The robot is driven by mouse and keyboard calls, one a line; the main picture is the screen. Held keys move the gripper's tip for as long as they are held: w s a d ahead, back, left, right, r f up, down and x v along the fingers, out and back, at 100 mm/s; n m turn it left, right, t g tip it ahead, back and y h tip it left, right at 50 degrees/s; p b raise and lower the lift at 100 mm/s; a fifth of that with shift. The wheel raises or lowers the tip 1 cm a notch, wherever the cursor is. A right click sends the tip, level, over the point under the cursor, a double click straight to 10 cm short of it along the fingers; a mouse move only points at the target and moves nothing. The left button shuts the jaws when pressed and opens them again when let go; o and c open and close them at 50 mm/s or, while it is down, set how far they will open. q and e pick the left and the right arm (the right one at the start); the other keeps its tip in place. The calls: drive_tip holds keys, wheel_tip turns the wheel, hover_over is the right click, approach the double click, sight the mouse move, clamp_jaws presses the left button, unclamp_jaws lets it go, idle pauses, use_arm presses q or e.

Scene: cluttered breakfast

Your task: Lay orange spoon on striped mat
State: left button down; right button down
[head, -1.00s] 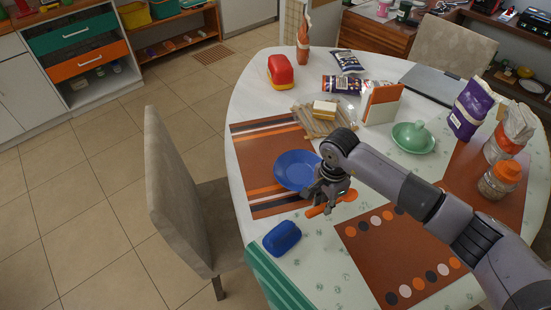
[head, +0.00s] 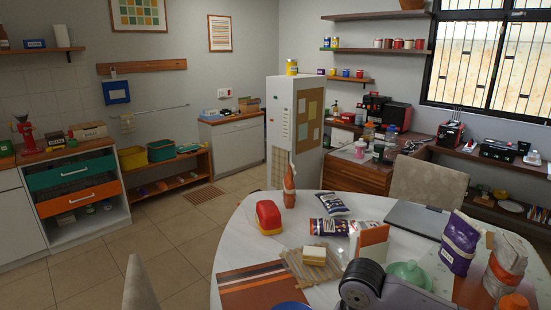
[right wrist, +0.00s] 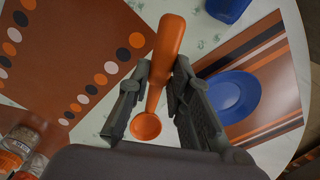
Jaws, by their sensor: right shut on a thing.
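The orange spoon (right wrist: 154,88) is in the right wrist view, gripped by its handle between my right gripper's two fingers (right wrist: 162,70). Its bowl points toward the bottom of that view. The striped mat (right wrist: 268,45) lies to the right there, with orange, white and dark stripes and a blue plate (right wrist: 220,97) on it. The spoon shows apart from the mat, to its left. In the head view the striped mat (head: 252,283) is at the bottom, cut by the frame edge, with a sliver of the plate. My left gripper is not in view.
A dotted mat (right wrist: 60,50) lies left of the spoon, with jars at its lower left. A blue object (right wrist: 227,8) is at the top. In the head view, a butter-topped board (head: 308,268), red container (head: 269,215), bottle (head: 289,187) and green dish (head: 408,272) crowd the table.

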drive_tip(key=s+d+r+n, duration=0.4)
drive_tip(key=s+r+n, duration=0.2)
drive_tip(key=s, duration=0.3)
drive_tip(key=shift+s+d+r, duration=0.2)
drive_tip(key=shift+d+r, duration=0.1)
drive_tip(key=shift+r, duration=0.45)
